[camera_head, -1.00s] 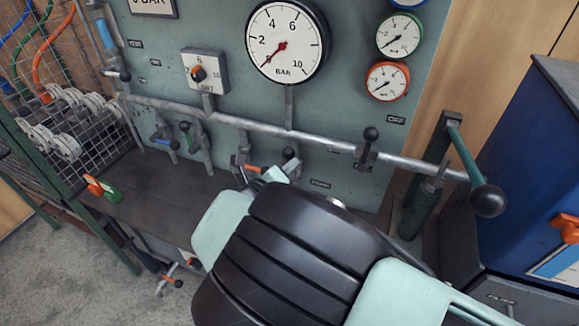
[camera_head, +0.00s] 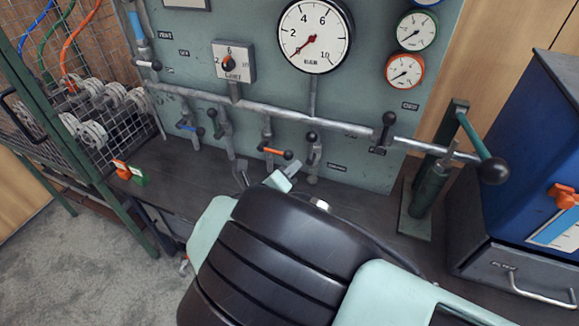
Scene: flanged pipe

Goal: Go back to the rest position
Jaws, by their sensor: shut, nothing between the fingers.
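My gripper (camera_head: 268,173) shows only in part beyond my own black and pale green arm, which fills the lower middle of the head view. Its fingers are shut and empty, over the dark bench top in front of the panel. The green panel (camera_head: 375,160) carries a pipe (camera_head: 345,125) with several small valve levers. An orange-handled lever (camera_head: 275,152) is just behind my gripper, and I cannot tell how close it is. The large gauge (camera_head: 316,36) reads near its low end. My arm hides part of the bench.
A hand pump (camera_head: 430,190) with a black-knobbed lever (camera_head: 493,170) stands at the right, beside a blue cabinet (camera_head: 535,150). A wire cage (camera_head: 85,100) with pale flanges is at the left. Orange and green blocks (camera_head: 130,173) lie on the bench (camera_head: 180,170). Grey floor (camera_head: 80,250) is open at lower left.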

